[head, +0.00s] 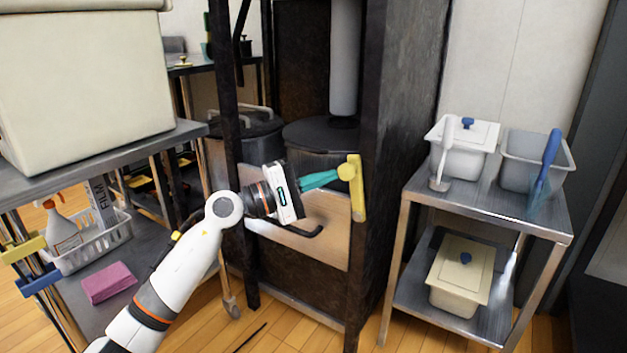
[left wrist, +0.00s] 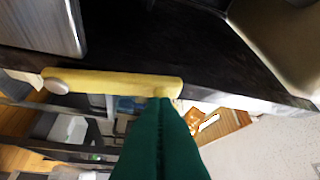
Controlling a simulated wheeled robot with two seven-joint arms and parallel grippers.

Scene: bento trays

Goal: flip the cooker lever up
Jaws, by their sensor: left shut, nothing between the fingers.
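The cooker lever is a yellow bar (head: 356,188) on the front right post of the dark cooker frame (head: 373,120). My right gripper is not in view.
A steel cart (head: 485,210) with white and grey tubs stands right of the cooker. At left, a metal table (head: 110,145) holds a large beige box (head: 85,90), with a white basket (head: 90,245) and pink cloth (head: 109,282) below. A black handle (head: 300,231) sticks out under my gripper.

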